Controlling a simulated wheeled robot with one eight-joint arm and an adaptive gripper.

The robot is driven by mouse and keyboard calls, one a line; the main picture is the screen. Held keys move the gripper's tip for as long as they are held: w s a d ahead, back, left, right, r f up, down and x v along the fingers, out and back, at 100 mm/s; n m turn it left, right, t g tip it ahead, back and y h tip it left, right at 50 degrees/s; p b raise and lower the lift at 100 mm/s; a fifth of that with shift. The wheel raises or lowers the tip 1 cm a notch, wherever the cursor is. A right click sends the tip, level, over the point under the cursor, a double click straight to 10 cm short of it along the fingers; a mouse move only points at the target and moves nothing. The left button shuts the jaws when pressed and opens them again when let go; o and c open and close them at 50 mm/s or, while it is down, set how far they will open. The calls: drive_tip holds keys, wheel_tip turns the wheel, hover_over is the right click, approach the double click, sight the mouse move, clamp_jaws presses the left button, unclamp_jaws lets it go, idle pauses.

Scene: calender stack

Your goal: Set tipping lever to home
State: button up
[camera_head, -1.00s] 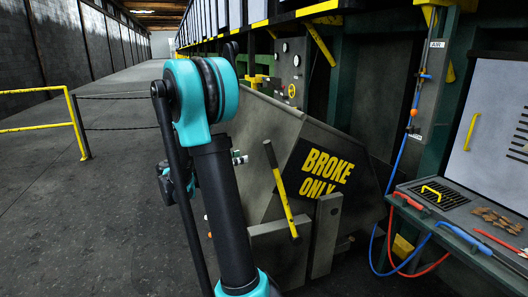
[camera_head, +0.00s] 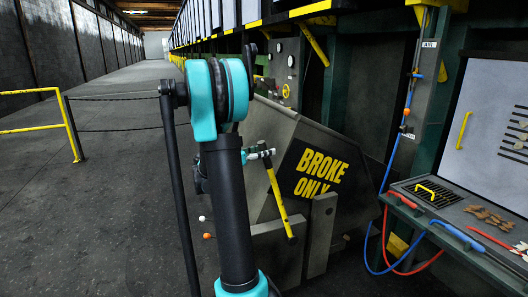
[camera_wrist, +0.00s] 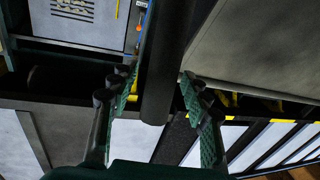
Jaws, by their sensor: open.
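The tipping lever (camera_head: 280,204) is a yellow bar with dark ends on the near side of the dark bin marked "BROKE ONLY" (camera_head: 322,165). It leans, with its top to the left. My gripper (camera_head: 262,152) is at the lever's upper end in the head view, partly behind my arm. In the wrist view my gripper (camera_wrist: 156,76) is open, one finger on each side of a dark round bar (camera_wrist: 166,65), which looks like the lever's upper end. I cannot tell whether the fingers touch it.
A bench (camera_head: 457,212) with red and blue hoses stands at the right. A grey upright plate (camera_head: 322,235) stands beside the lever's lower end. A yellow railing (camera_head: 72,127) is at the left; the aisle floor (camera_head: 120,210) is clear.

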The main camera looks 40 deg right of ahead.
clamp_jaws()
idle(0.3)
drive_tip(key=s+d+y, duration=0.2)
drive_tip(key=s+d, duration=0.1)
drive_tip(key=d, duration=0.9)
drive_tip(key=s+d+r+y, duration=0.1)
drive_tip(key=s+d+y, duration=0.2)
drive_tip(key=d, duration=0.9)
drive_tip(key=shift+d+m+t, duration=0.2)
drive_tip(key=shift+m+t, duration=0.2)
unclamp_jaws()
